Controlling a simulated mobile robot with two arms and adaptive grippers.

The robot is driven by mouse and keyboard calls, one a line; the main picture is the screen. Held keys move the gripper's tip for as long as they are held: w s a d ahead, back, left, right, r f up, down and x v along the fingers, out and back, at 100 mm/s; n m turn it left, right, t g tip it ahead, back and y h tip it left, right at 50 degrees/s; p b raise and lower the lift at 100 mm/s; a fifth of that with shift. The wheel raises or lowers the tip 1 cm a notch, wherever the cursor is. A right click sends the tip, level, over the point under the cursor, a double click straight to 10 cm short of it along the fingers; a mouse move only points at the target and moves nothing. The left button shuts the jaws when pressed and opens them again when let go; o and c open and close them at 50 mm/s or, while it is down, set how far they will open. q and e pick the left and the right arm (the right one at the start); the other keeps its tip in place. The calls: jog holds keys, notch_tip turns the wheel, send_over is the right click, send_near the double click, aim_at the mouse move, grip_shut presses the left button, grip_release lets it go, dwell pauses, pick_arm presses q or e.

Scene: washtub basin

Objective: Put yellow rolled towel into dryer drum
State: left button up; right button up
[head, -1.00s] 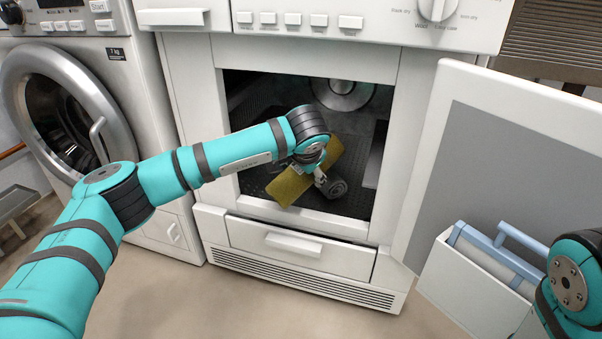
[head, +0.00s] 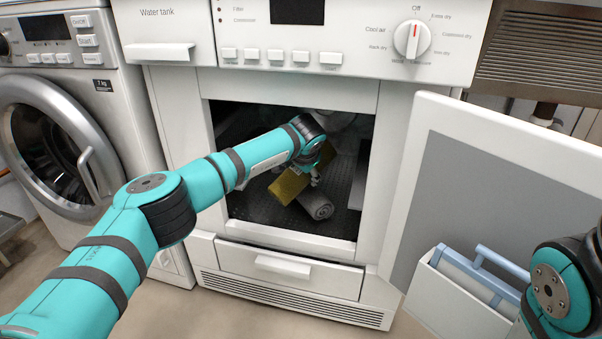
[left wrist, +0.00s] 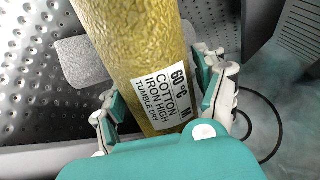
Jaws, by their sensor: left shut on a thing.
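The yellow rolled towel (head: 289,186) is inside the dryer drum (head: 345,168), tilted, with its near end toward the opening. My left gripper (head: 314,172) reaches through the open doorway and is shut on the towel, partly hidden behind my own wrist. In the left wrist view the yellow towel (left wrist: 132,45) lies between the two fingers of my left gripper (left wrist: 158,92), with a white care label facing the camera. Perforated metal drum wall (left wrist: 30,85) shows behind it. My right gripper is out of view.
A grey rolled item (head: 317,206) lies on the drum floor just beside the towel. A washing machine (head: 65,150) stands at left.

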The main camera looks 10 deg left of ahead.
pick_arm(q)
jog(key=shift+w, duration=0.1)
jog(key=o, duration=1.5)
jog(key=v, duration=0.3)
jog(key=shift+r, duration=0.15)
jog(key=s+d, duration=0.1)
jog(key=s, duration=0.3)
jog(key=s+d, duration=0.1)
jog(key=s, duration=0.2)
jog(key=s+d, duration=0.1)
jog(key=s, duration=0.3)
jog(key=shift+s, duration=0.35)
